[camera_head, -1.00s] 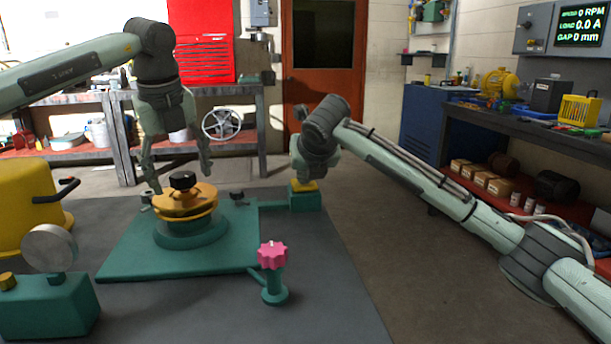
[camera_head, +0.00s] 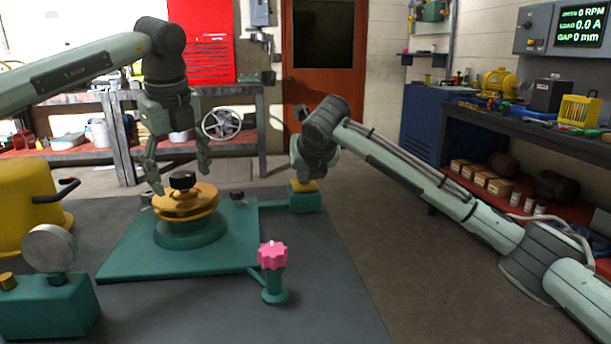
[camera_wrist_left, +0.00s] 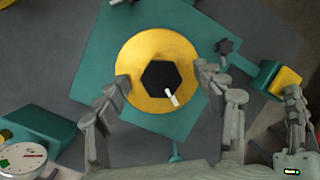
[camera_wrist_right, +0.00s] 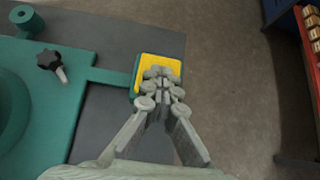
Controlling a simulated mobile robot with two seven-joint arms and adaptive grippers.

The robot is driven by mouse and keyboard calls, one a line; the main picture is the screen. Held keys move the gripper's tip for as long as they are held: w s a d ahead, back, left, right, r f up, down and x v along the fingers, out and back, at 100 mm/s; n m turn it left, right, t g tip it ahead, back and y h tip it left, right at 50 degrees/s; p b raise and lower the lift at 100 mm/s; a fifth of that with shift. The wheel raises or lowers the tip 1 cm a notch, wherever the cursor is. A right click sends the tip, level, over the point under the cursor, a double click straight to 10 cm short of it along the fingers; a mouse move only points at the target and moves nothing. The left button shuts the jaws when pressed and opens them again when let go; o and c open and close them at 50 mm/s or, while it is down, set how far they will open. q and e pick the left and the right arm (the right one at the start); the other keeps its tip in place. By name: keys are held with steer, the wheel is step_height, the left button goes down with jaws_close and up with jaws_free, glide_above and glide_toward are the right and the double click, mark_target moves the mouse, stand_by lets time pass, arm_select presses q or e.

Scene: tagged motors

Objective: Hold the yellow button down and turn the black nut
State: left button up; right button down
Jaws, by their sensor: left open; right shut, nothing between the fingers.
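The black nut (camera_head: 182,180) is on top of the round gold-yellow disc (camera_head: 186,202) on the teal base. In the left wrist view the nut (camera_wrist_left: 158,78) is hexagonal with a white mark toward its lower right. My left gripper (camera_head: 180,177) is open, pointing down, its fingers on opposite sides of the nut and apart from it. The yellow button (camera_head: 304,186) sits on a small teal box at the end of an arm of the base. My right gripper (camera_wrist_right: 158,84) is shut and empty, fingertips over the button (camera_wrist_right: 160,62); whether they press it I cannot tell.
A pink knob (camera_head: 272,255) on a teal post stands in front. A gauge (camera_head: 48,248) on a teal block and a yellow housing (camera_head: 25,205) with a black handle stand at left. The display (camera_head: 581,25) reads 0 RPM.

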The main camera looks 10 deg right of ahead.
steer(key=shift+f, duration=0.15)
step_height(320, 180, up, 8)
stand_by(0.9)
arm_select(q)
steer(key=shift+r+p, duration=2.65)
steer(key=shift+r, duration=1.4)
arm_select(e)
step_height(320, 180, up, 5)
steer(key=shift+r, duration=0.2)
arm_select(q)
steer(key=shift+f, duration=0.1)
